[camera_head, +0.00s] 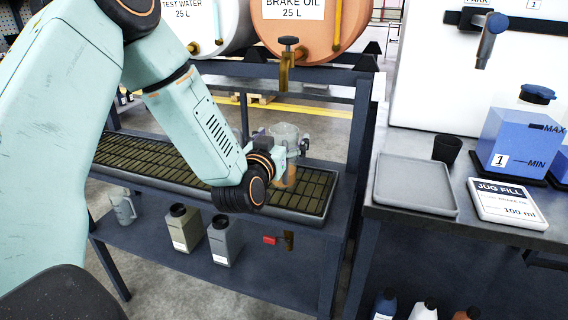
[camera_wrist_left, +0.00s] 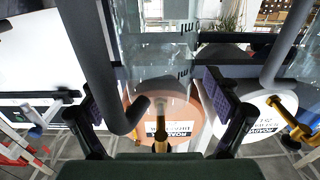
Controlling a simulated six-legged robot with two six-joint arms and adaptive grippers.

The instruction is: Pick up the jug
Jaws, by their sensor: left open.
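A clear jug (camera_head: 287,135) stands on the grated drip tray (camera_head: 312,198), below the brass tap (camera_head: 285,75) of the orange brake oil tank. An amber tint shows in its lower part; I cannot tell if this is liquid. My left gripper (camera_head: 282,158) is at the jug, and its wrist hides part of the jug. In the left wrist view the clear wall of the jug (camera_wrist_left: 160,55), with "ml" print, lies ahead of the fingers. My left gripper (camera_wrist_left: 160,108) is open, its padded fingers apart. I cannot tell whether they touch the jug. My right gripper is not in view.
Another jug (camera_head: 123,208) and two bottles (camera_head: 184,228) stand on the lower shelf. On the right bench are an empty grey tray (camera_head: 415,183), a black cup (camera_head: 446,149), a "JUG FILL 100 ml" sign (camera_head: 507,203) and a blue container (camera_head: 517,140). The frame's posts rise beside the drip tray.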

